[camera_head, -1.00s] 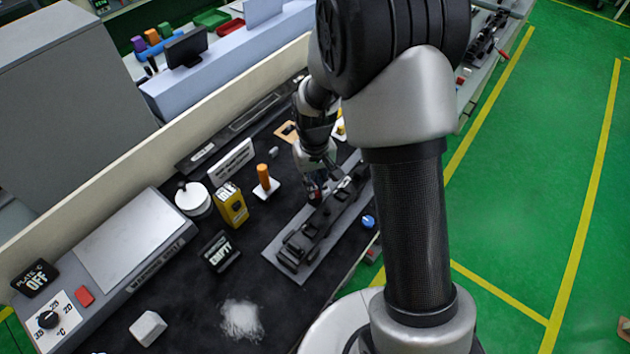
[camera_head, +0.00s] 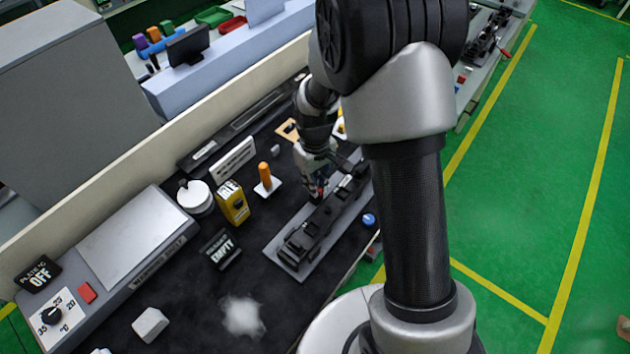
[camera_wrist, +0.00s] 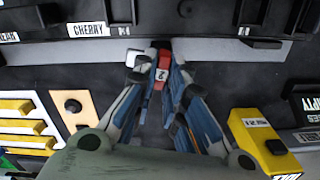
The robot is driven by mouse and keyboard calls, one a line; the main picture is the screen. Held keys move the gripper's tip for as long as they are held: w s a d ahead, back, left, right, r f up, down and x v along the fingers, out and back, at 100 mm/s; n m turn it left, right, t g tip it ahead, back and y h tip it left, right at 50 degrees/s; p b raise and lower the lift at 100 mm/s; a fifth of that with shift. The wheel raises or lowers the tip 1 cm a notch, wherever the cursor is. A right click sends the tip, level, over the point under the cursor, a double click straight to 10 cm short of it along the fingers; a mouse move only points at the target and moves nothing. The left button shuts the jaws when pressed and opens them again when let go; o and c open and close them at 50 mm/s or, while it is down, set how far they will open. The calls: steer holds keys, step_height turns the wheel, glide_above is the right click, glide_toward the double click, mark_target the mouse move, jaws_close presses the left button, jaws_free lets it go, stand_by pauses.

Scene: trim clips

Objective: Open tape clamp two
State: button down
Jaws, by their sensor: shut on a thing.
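The tape clamp two, a red tab marked "2" (camera_wrist: 162,74), shows in the wrist view at the edge of a long black fixture (camera_wrist: 190,18). My gripper (camera_wrist: 163,85) has its blue-grey fingers on either side of the red tab and is shut on it. In the head view my gripper (camera_head: 318,190) reaches down at the near middle of the black fixture (camera_head: 305,238), which sits on a grey base plate. The fingers and arm hide most of the tab there. I cannot tell how far the clamp is raised.
A "CHERRY" label (camera_wrist: 87,29) is on the fixture. A yellow box (camera_head: 232,203), an orange-handled tool (camera_head: 265,177), an "EMPTY" sign (camera_head: 220,249) and a white canister (camera_head: 195,197) stand left of the fixture. A blue knob (camera_head: 369,220) is on its right.

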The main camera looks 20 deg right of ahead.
steer(key=c, duration=1.6)
jaws_free()
steer(key=shift+c, duration=0.2)
step_height(320, 180, up, 12)
steer(key=s+r+m+t, duration=0.2)
steer(key=s+r, duration=0.4)
steer(key=s, duration=0.5)
steer(key=s+r+m+t, duration=0.2)
steer(key=s+r, duration=0.4)
steer(key=s, duration=0.5)
steer(key=shift+s+d+r+t+b, duration=0.15)
steer(key=shift+d+r+t+b, duration=0.15)
steer(key=shift+r+b, duration=0.1)
